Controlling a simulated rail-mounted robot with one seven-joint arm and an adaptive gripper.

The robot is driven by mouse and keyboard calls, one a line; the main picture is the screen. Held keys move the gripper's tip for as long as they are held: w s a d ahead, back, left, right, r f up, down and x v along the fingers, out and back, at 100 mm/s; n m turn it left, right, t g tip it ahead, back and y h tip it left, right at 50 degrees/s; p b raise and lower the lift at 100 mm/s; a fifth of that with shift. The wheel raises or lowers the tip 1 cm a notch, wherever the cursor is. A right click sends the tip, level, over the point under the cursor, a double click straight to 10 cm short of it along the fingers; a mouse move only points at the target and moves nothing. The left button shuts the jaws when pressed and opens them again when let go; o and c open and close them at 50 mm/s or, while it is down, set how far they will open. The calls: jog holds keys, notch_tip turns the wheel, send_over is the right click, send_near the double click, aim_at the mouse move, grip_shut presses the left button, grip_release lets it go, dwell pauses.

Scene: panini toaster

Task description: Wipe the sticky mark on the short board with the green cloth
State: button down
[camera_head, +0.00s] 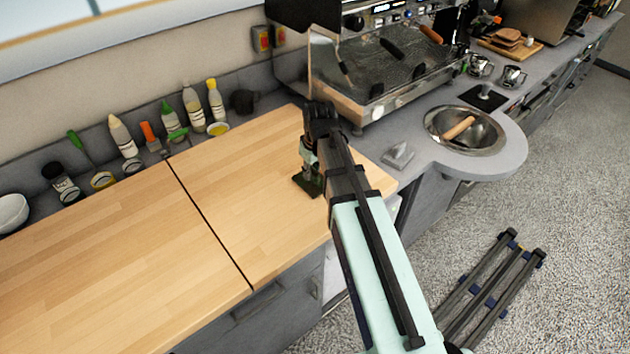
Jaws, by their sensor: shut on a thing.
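My gripper (309,172) points down at the right part of the short wooden board (235,190), with my arm reaching in from the lower right. It is shut on the green cloth (304,187), which shows as a small dark green patch at the board's surface. Whether the cloth presses on the board or hovers just above it I cannot tell. No sticky mark shows on the visible wood; my arm and gripper hide part of the right end. The long board (90,250) lies to the left, past a dark seam.
Bottles (193,107), jars and tools line the back edge. A white bowl (12,212) sits far left. An espresso machine (375,60) stands behind my gripper. A round sink (465,130) is at right. Most of both boards is clear.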

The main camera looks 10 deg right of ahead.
jog(key=shift+w+d, duration=0.35)
jog(key=shift+d, duration=0.35)
jog(key=shift+w+d, duration=0.3)
jog(key=shift+d, duration=0.4)
jog(key=shift+w+d, duration=0.15)
jog(key=shift+d, duration=0.2)
jog(key=shift+s+a+p, duration=0.15)
jog(key=shift+s+a, duration=0.15)
jog(key=shift+a, duration=0.4)
jog(key=shift+s+a+p, duration=0.1)
jog(key=shift+s+a, duration=0.25)
jog(key=shift+a, duration=0.35)
jog(key=shift+s+a+p, duration=0.15)
jog(key=shift+s+a, duration=0.15)
jog(key=shift+a, duration=0.4)
jog(key=shift+s, duration=0.1)
jog(key=shift+s+a, duration=0.1)
jog(key=shift+a, duration=0.2)
